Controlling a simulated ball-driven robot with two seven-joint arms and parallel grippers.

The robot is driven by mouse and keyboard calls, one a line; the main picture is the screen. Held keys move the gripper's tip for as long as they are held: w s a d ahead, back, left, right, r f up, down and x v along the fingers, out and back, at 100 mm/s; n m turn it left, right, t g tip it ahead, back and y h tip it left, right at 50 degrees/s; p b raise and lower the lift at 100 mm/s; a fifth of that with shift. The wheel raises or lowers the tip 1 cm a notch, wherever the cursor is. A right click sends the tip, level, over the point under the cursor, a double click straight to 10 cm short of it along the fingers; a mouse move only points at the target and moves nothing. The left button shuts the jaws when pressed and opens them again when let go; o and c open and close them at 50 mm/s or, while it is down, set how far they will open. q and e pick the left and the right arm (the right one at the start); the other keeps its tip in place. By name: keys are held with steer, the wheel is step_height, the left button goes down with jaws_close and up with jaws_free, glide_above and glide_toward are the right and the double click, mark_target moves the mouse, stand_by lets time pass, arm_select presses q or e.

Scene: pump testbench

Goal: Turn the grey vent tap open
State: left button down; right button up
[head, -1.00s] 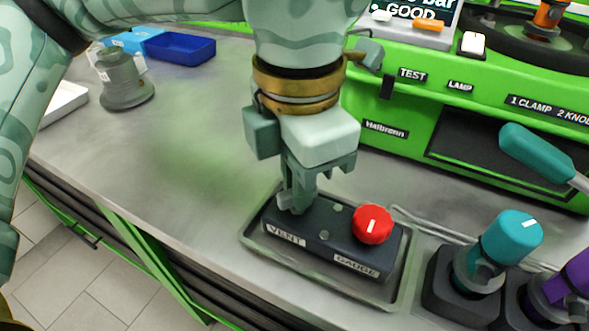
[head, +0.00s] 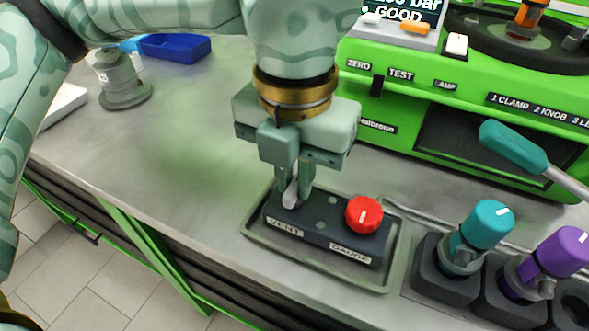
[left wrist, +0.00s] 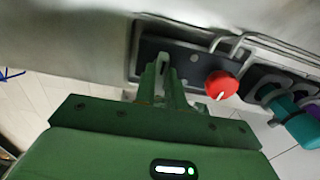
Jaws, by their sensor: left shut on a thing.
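The grey vent tap (head: 290,194) is a small light grey lever on the dark block (head: 328,240), above its VENT label. My left gripper (head: 297,192) comes down from above and is shut on the tap; its fingers hide part of it. In the left wrist view the fingers (left wrist: 163,92) reach to the block, and the tap is mostly hidden between them. A red knob (head: 364,215) sits on the same block on the GAUGE side, apart from the fingers; it also shows in the left wrist view (left wrist: 221,85). My right gripper does not show.
The block stands in a shallow grey tray (head: 262,248). Teal (head: 487,224) and purple (head: 563,250) knobs stand in dark holders to the right. The green test bench (head: 400,140) rises behind. A blue bin (head: 174,46) is far left; the bench top left of the tray is clear.

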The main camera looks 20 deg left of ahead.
mark_target(295, 184)
arm_select(q)
steer(key=shift+w, duration=0.1)
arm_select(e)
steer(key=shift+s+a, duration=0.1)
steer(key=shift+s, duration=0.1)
arm_select(q)
steer(key=c, duration=1.5)
jaws_free()
steer(key=shift+o, duration=0.2)
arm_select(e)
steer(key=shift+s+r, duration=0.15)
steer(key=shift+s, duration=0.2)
